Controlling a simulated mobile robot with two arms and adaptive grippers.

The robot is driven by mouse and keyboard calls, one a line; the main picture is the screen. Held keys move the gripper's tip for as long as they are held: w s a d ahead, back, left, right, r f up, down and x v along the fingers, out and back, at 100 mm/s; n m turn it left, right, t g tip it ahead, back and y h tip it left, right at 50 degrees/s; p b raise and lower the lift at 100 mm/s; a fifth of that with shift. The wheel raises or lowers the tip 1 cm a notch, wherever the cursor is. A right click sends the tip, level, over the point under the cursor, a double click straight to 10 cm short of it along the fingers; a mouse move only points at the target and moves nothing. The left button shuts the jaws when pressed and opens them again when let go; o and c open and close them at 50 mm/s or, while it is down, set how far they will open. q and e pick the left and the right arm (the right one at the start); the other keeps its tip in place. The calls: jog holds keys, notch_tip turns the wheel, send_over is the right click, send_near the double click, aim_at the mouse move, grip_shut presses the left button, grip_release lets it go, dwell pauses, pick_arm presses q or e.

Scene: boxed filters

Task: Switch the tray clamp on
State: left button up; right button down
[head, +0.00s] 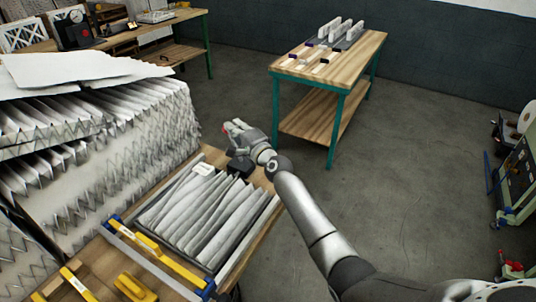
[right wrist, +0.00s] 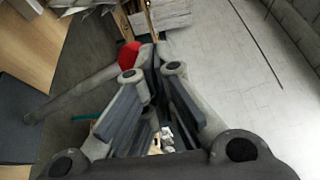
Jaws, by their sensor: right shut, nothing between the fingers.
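A tray (head: 268,217) with pleated white filter material lies on the wooden bench at the lower middle of the head view. A black box (head: 241,166) sits at the tray's far right corner. A red knob (head: 224,128) shows beside my right gripper (head: 233,125). In the right wrist view the red knob (right wrist: 129,56) is at the end of a grey rod (right wrist: 75,93), just left of the fingertips (right wrist: 152,58). My right gripper is shut and empty. I cannot tell whether it touches the knob. My left gripper is out of view.
Blue and yellow bars (head: 160,256) lie at the tray's near left. Tall stacks of pleated filters (head: 120,140) stand to the left. A green-legged table (head: 345,65) with parts stands behind. The floor (head: 400,170) to the right is open.

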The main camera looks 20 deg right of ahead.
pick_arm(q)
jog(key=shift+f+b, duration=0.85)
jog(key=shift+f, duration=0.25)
pick_arm(e)
jog(key=shift+w+a+f, duration=0.15)
jog(key=shift+w+a, duration=0.35)
jog(key=shift+w, duration=0.1)
jog(key=shift+w+a+f, duration=0.15)
jog(key=shift+w+a, duration=0.3)
jog(key=shift+w, duration=0.15)
